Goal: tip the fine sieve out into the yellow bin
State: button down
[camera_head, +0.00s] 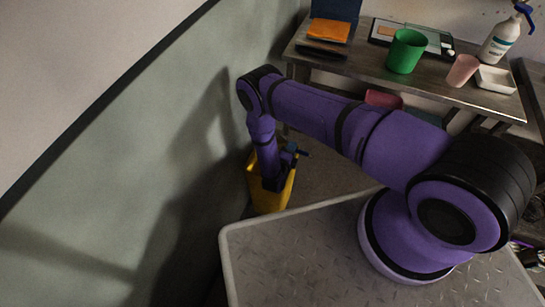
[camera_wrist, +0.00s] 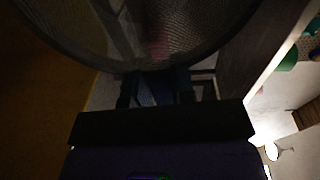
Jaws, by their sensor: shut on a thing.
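The yellow bin (camera_head: 268,198) stands on the floor beyond the near metal top, against the green wall. My arm reaches down over it, and my gripper (camera_head: 287,162) is at its mouth, partly hidden by my own arm. In the wrist view my gripper (camera_wrist: 155,90) is shut on the blue handle of the fine sieve (camera_wrist: 140,35). The sieve's round mesh and dark rim fill the top of that view. A faint pinkish patch shows through the mesh; I cannot tell what it is. The sieve's bowl cannot be made out in the head view.
A metal table (camera_head: 455,90) at the back carries a green cup (camera_head: 406,51), a pink cup (camera_head: 462,70), a white tray (camera_head: 496,80), a spray bottle (camera_head: 500,40) and an orange item (camera_head: 328,30). The green wall (camera_head: 190,130) is close on the left of my arm.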

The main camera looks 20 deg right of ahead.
jog(key=w+d+f+g+y, duration=0.2)
jog(key=w+d+g+y, duration=0.6)
jog(key=g, duration=0.5)
jog(key=shift+w+d+y+p, duration=0.15)
jog(key=shift+w+y+p, duration=0.15)
jog(key=shift+w+y, duration=1)
dwell(0.7)
